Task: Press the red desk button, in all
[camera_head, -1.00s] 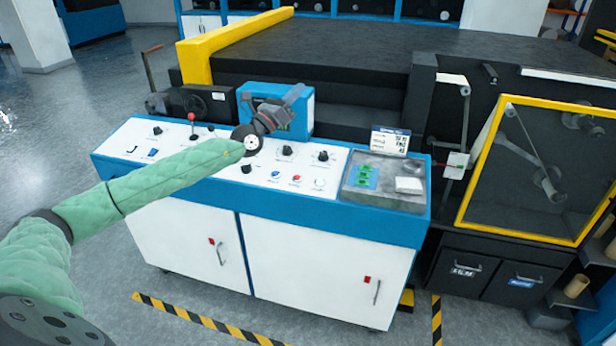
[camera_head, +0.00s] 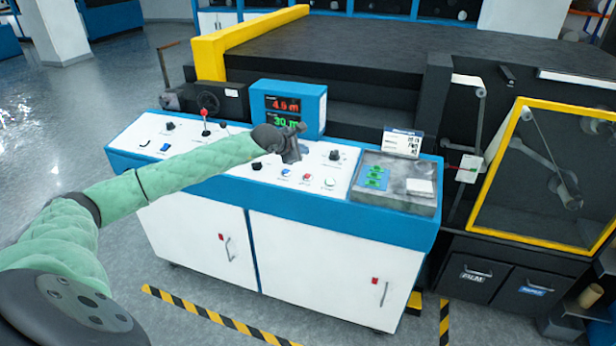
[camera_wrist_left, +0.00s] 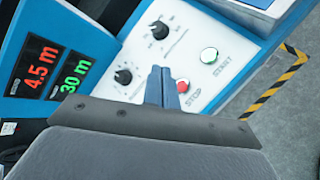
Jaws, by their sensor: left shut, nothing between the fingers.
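The red button (camera_head: 307,176), labelled STOP, is on the white sloping top of the control desk (camera_head: 230,182). It lies between a blue button (camera_head: 285,172) and the green START button (camera_head: 329,182). In the left wrist view the red button (camera_wrist_left: 182,86) shows just right of my closed fingertips. My left gripper (camera_head: 292,157) is shut and empty, pointing down over the panel, behind the red button in the head view. I cannot tell whether the fingertips (camera_wrist_left: 161,82) touch the panel. My right gripper is out of view.
Black knobs (camera_head: 334,155) stand near the gripper. A blue display box (camera_head: 288,88) reading 4.5 m and 30 m rises behind it. A grey tray (camera_head: 398,201) with green pieces is to the right. A red-tipped lever (camera_head: 205,113) stands left.

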